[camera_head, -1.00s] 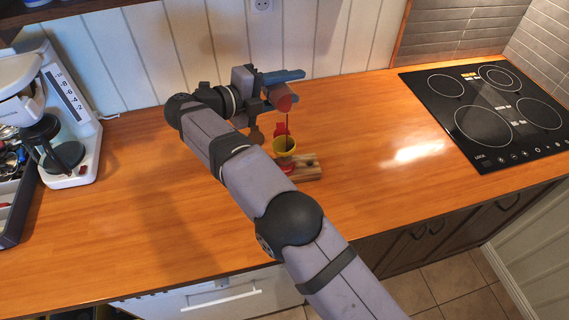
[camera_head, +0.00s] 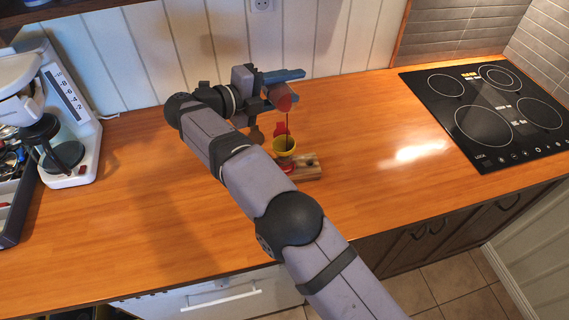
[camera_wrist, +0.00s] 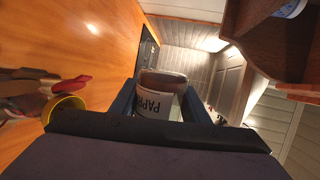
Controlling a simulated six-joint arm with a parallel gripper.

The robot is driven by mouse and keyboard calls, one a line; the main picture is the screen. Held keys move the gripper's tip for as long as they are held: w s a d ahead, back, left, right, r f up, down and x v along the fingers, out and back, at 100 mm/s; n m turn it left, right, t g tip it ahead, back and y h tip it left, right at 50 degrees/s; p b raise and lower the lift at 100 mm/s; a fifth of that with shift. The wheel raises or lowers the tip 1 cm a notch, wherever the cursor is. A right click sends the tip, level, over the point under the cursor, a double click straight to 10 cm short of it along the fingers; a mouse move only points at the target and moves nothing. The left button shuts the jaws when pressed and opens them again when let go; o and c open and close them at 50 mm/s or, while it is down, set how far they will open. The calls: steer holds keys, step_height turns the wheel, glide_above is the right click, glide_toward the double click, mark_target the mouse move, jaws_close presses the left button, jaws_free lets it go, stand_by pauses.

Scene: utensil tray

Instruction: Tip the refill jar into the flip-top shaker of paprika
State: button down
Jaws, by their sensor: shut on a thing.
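My gripper (camera_head: 286,88) is shut on the refill jar (camera_head: 281,97) and holds it tipped above the shaker. In the wrist view the jar (camera_wrist: 157,98) sits between the blue fingers, its white label partly reading "PAPR". A thin dark stream (camera_head: 287,119) runs down from the jar's mouth to a yellow funnel-like cup (camera_head: 284,147) below. The cup also shows in the wrist view (camera_wrist: 66,106). A red flip lid (camera_head: 281,129) stands open behind it, and red shows below it, apparently the shaker (camera_head: 288,168). The shaker's inside is hidden.
A small wooden block (camera_head: 312,171) with dark holes stands by the shaker. A black cooktop (camera_head: 490,112) is at the right, and a white kitchen scale or machine (camera_head: 75,125) at the left. The counter (camera_head: 370,150) between the shaker and cooktop is clear.

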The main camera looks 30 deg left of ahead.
steer(key=shift+s+d+r+m+t+b, duration=0.15)
steer(key=shift+r+m+t+b, duration=0.3)
steer(key=shift+b, duration=1.2)
stand_by(1.6)
steer(key=shift+g+p, duration=0.25)
steer(key=shift+p, duration=0.2)
steer(key=shift+w+a+f+n+g+h+p, duration=0.15)
steer(key=shift+f+n+p, duration=0.3)
steer(key=shift+p, duration=1.35)
steer(key=shift+a+f+n+g+h+p, duration=0.1)
steer(key=shift+f+n+g+h+p, duration=0.35)
steer(key=shift+p, duration=1.35)
steer(key=shift+w+a+f+n+t+y+p, duration=0.15)
steer(key=shift+n+p, duration=0.5)
steer(key=shift+p, duration=1.15)
steer(key=shift+d+f, duration=0.1)
steer(key=shift+d, duration=0.05)
step_height(320, 180, up, 4)
steer(key=shift+r+p, duration=0.1)
steer(key=shift+p, duration=1.15)
